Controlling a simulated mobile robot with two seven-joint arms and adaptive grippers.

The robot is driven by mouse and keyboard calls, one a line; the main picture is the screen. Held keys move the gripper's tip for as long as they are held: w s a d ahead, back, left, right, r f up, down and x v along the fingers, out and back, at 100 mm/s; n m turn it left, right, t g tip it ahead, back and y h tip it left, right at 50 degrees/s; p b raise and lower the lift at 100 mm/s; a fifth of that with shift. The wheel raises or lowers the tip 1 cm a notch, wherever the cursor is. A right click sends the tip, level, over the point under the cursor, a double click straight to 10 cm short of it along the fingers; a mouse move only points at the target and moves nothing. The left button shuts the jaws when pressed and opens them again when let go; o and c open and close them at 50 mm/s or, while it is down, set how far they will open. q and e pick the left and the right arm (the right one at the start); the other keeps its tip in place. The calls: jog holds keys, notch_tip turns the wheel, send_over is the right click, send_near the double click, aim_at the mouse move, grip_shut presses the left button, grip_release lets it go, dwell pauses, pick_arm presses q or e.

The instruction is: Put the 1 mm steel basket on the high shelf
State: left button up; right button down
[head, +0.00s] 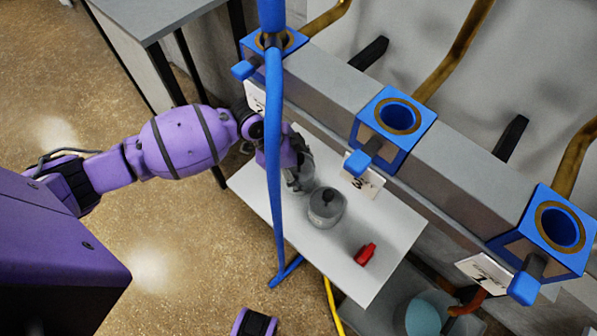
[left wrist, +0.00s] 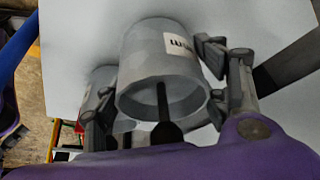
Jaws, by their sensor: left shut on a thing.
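My left gripper (head: 292,168) is over the white shelf at its far left part. It is shut on a grey cylindrical basket (head: 304,181), partly hidden by the gripper. In the left wrist view the basket (left wrist: 165,58) sits between the two fingers (left wrist: 160,110). It has a centre rod with a dark knob and a white label, on which only part of "mm" can be read. A second grey basket (head: 325,208) stands upright on the white shelf (head: 387,228), to the right of the held one. Which surface is the high shelf is unclear. My right gripper does not show.
A red object (head: 365,254) lies on the white shelf. A blue vertical hose (head: 273,150) crosses in front of my left gripper. Blue valve blocks (head: 392,122) line the grey beam behind. A grey table (head: 150,15) stands at top left. A teal round container (head: 423,317) is lower right.

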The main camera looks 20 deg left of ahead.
pick_arm(q)
jog(key=shift+f, duration=0.8)
jog(key=o, duration=1.2)
jog(key=shift+f, duration=0.1)
jog(key=shift+c, duration=0.2)
jog(key=shift+o, duration=0.6)
